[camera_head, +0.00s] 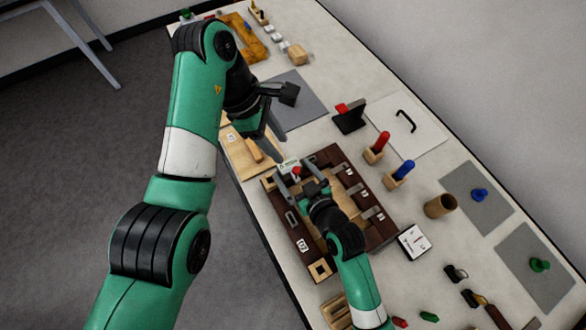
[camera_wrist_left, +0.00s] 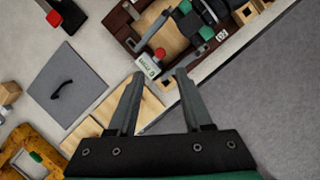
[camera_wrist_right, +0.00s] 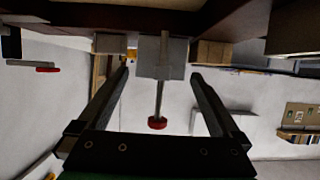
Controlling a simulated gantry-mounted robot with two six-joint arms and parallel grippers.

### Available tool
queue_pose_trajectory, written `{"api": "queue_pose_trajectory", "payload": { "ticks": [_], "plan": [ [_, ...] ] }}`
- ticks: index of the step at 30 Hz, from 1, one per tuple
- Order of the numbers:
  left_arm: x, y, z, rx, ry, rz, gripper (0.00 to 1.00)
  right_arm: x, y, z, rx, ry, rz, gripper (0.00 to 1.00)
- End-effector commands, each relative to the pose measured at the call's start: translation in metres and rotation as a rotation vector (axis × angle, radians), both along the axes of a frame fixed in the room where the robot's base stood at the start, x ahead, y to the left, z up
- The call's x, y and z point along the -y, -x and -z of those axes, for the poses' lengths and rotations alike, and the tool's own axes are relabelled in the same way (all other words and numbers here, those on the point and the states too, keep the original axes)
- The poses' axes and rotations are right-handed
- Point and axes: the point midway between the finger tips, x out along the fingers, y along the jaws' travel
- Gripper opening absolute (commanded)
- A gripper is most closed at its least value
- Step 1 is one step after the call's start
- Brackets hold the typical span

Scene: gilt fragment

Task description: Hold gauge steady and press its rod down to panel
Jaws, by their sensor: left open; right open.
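The gauge (camera_head: 288,166) is a small pale block with a green label and a red-capped rod, at the far end of a dark brown panel frame (camera_head: 302,243). In the left wrist view the gauge (camera_wrist_left: 147,66) lies beyond my left fingertips, its red cap (camera_wrist_left: 160,53) showing. In the right wrist view the gauge block (camera_wrist_right: 160,60) sits between my right fingers with gaps at both sides, its rod (camera_wrist_right: 159,97) ending in the red cap (camera_wrist_right: 157,123). My right gripper (camera_wrist_right: 160,73) is open around it. My left gripper (camera_wrist_left: 159,74) is open and empty, apart from the gauge.
A pale wooden board (camera_head: 238,153) lies beside the frame. Red (camera_head: 382,141) and blue (camera_head: 404,169) handled pieces stand in wooden holders to the right. A brown cup (camera_head: 439,206) stands farther right.

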Motion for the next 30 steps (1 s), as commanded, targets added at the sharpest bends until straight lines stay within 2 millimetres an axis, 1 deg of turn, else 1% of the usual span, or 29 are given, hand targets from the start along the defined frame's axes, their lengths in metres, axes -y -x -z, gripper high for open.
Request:
{"api": "queue_pose_trajectory", "payload": {
  "ticks": [4,12,14,15,17,18,20,21,27,29,30],
  "plan": [
    [0.0000,0.0000,0.0001,0.000,0.000,0.000,0.50,-0.0051,-0.0092,0.0036,0.001,0.000,0.000,1.00],
    [0.0000,0.0000,0.0001,0.000,0.000,0.000,0.50,-0.0056,-0.0104,0.0047,0.000,0.001,0.000,1.00],
    [0.0000,0.0000,0.0000,0.000,0.000,0.000,0.50,-0.0056,-0.0103,0.0046,0.000,0.001,0.000,0.91],
    [0.0000,0.0000,0.0000,0.000,0.000,0.000,0.50,-0.0056,-0.0103,0.0046,0.000,0.001,0.000,0.84],
    [0.0000,0.0000,0.0000,0.000,0.000,0.000,0.50,-0.0054,-0.0103,0.0046,0.000,0.001,0.000,0.73],
    [0.0000,0.0000,0.0000,0.000,0.000,0.000,0.50,-0.0054,-0.0103,0.0046,0.000,0.001,0.000,0.66],
    [0.0000,0.0000,0.0000,0.000,0.000,0.000,0.50,-0.0054,-0.0103,0.0046,0.000,0.000,0.000,0.55],
    [0.0000,0.0000,0.0000,0.000,0.000,0.000,0.50,-0.0054,-0.0102,0.0046,0.000,0.000,0.000,0.48],
    [0.0000,0.0000,0.0000,0.000,0.000,0.000,0.50,-0.0054,-0.0102,0.0046,0.000,0.000,0.000,0.13],
    [0.0000,0.0000,0.0000,-0.001,0.000,-0.003,0.39,-0.0054,-0.0102,0.0046,0.000,0.000,0.000,0.12],
    [0.0000,0.0000,0.0000,-0.004,-0.001,-0.012,0.32,-0.0054,-0.0102,0.0047,0.000,0.000,0.000,0.12]
  ]
}}
